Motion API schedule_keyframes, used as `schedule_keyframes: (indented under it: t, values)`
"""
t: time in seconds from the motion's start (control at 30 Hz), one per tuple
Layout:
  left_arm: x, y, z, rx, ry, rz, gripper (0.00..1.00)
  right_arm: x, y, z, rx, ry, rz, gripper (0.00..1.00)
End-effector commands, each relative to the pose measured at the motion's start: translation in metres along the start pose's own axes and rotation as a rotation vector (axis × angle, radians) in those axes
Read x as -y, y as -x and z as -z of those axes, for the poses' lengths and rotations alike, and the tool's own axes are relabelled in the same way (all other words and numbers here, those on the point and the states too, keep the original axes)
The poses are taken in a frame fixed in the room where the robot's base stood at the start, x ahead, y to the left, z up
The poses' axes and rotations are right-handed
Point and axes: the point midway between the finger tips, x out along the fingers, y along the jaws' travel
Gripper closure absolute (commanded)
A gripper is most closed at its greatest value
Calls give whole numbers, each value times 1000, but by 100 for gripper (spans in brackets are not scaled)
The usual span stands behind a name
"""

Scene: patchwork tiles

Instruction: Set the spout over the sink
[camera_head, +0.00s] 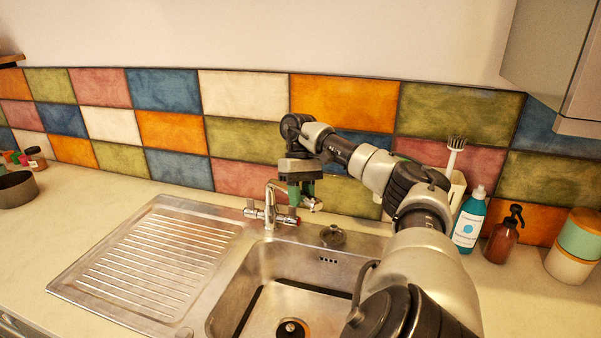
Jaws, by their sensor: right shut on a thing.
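A chrome tap stands on the back ledge of the steel sink (215,325), behind the corner between drainboard and basin. Its spout (275,186) rises from the body and reaches right, its outer end by my gripper's fingers. The outlet shows above the back ledge, behind the open basin in the picture. My right gripper (301,194) comes down from above with green fingers, shut on the spout. The fingers hide part of the spout. My left gripper is not in view.
The ribbed drainboard (165,255) is bare. A dark round plug (332,236) sits on the ledge. A brush holder (456,190), a blue bottle (468,220), a brown pump bottle (504,236) and stacked canisters (577,245) stand right. A bowl (15,190) is far left.

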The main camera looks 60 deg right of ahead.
Motion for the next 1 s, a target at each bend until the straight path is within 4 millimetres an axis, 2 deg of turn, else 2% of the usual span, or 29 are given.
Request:
schedule_keyframes:
  t: [0.2, 0.23, 0.37, 0.73, 1.0]
  values:
    - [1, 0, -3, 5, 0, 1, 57, 0, 3, 0, -9, -4, 1, 100]
    - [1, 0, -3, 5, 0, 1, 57, 0, 3, 0, -10, -4, 1, 69]
    - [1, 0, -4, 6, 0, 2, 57, 0, 2, 0, -7, -3, 1, 49]
    - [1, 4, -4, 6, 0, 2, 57, 1, 5, 0, -5, -2, 2, 48]
    - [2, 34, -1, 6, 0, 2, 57, 2, 37, -2, -7, -2, 3, 48]
